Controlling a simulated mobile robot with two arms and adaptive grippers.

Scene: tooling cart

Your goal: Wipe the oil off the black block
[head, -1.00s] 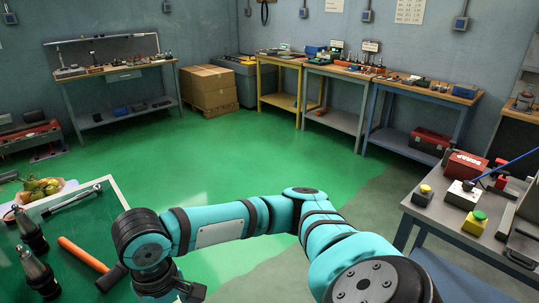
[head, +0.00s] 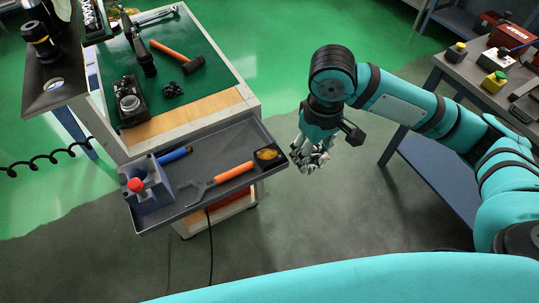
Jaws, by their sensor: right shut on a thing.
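The black block (head: 259,164) sits at the right end of the grey tray on the cart's near side. A glossy amber oil patch (head: 268,154) covers much of its top. My right gripper (head: 311,153) is just to the right of the block, apart from it and beyond the tray's end. It points down and is shut on a pale, crumpled, mottled cloth (head: 312,158), partly hidden by the fingers. My left gripper is not in view.
The grey tray (head: 190,215) also holds an orange-handled tool (head: 235,172), a blue-handled tool (head: 175,155) and a grey-blue block with a red knob (head: 150,185). A hammer (head: 175,55) lies on the green mat. A workbench (head: 450,65) stands at right; open floor lies between.

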